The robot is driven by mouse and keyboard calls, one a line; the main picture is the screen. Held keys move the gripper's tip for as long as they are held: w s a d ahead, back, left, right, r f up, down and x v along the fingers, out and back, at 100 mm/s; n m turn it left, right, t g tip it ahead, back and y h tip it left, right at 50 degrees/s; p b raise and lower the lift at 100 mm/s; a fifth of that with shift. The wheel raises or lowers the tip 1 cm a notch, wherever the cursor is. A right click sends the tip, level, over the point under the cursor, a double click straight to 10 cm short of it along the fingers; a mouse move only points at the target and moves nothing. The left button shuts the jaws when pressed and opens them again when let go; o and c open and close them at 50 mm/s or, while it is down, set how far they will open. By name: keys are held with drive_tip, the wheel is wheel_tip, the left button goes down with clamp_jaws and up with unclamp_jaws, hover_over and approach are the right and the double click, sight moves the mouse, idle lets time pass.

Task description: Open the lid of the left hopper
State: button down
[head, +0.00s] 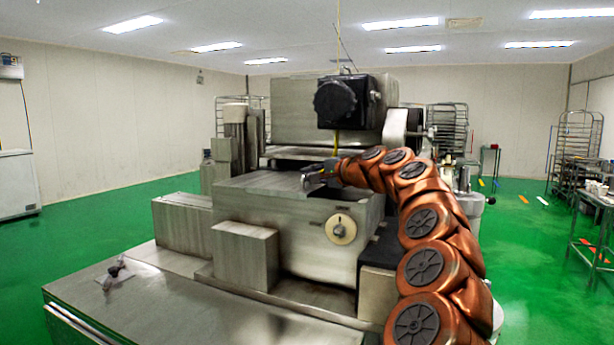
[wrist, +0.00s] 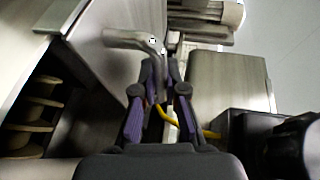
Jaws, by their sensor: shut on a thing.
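The large metal machine (head: 285,225) stands in the middle of the head view. A flat metal panel, apparently the left hopper's lid (head: 262,183), lies on top of its lower body. It also shows in the wrist view (wrist: 112,50). A bent metal handle (wrist: 135,40) stands off this panel. My gripper (head: 312,177) reaches in from the right over the panel's right part. In the wrist view my gripper (wrist: 161,68) has its fingers closed around the handle's near end. How far the lid is raised is unclear.
A dark opening with several tan rounded shapes (wrist: 35,115) shows left of the panel in the wrist view. A black motor housing (head: 340,101) and upper metal box (head: 292,108) stand above my gripper. A yellow cable (wrist: 185,122) passes close to the fingers.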

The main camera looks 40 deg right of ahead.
drive_tip(key=shift+d, duration=0.1)
drive_tip(key=c, duration=1.5)
unclamp_jaws()
drive_tip(key=shift+s, duration=0.1)
drive_tip(key=v, duration=1.2)
